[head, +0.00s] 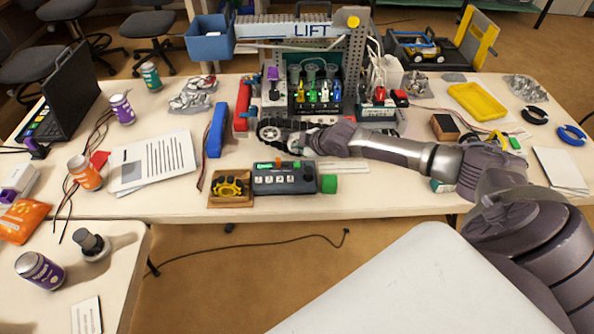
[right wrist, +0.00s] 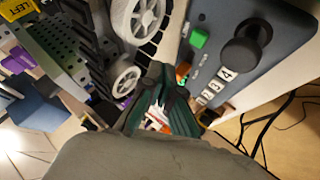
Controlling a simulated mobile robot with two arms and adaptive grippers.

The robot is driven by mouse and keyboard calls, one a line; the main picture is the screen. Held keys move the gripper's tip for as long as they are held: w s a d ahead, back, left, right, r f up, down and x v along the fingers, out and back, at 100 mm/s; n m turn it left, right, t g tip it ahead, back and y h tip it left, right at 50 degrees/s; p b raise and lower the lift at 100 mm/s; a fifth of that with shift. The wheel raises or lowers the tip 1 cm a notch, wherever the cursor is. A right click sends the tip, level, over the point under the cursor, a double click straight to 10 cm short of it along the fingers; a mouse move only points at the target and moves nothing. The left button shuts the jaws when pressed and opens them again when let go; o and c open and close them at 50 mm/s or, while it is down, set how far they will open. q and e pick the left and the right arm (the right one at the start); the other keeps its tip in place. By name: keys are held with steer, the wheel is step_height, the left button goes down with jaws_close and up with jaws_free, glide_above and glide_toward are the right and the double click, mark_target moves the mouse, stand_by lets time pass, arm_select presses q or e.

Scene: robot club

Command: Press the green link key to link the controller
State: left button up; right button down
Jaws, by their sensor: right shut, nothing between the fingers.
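In the right wrist view, the controller (right wrist: 222,15) shows the green link key (right wrist: 199,38) between the black knob (right wrist: 246,45) and a small orange key (right wrist: 183,70). My right gripper (right wrist: 163,92) is shut and empty, beside the controller's key side and apart from the green key in the picture. In the head view my right arm reaches across from the right behind the controller. My left gripper is out of view.
White wheels (right wrist: 138,18) of a small vehicle are close to my right gripper. A yellow-black item on a wooden block (head: 230,203) adjoins the controller's left end. Papers (head: 152,160) and a blue bar (head: 216,130) lie further left. The LIFT rig (head: 357,60) stands behind.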

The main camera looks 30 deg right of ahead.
mark_target(298, 166)
step_height(298, 166, down, 2)
steer(key=shift+f+b, duration=0.1)
steer(key=shift+b, duration=0.4)
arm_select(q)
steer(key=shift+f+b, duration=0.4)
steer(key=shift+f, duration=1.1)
arm_select(e)
steer(key=shift+f, duration=0.85)
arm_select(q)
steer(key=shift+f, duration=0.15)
arm_select(e)
steer(key=shift+f, duration=0.45)
arm_select(q)
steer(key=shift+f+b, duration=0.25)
steer(key=shift+b, duration=0.15)
arm_select(e)
steer(key=shift+f, duration=0.4)
arm_select(q)
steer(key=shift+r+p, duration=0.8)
steer(key=shift+p, duration=0.05)
arm_select(e)
steer(key=shift+r, duration=0.8)
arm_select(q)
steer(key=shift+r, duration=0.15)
arm_select(e)
steer(key=shift+r, duration=0.15)
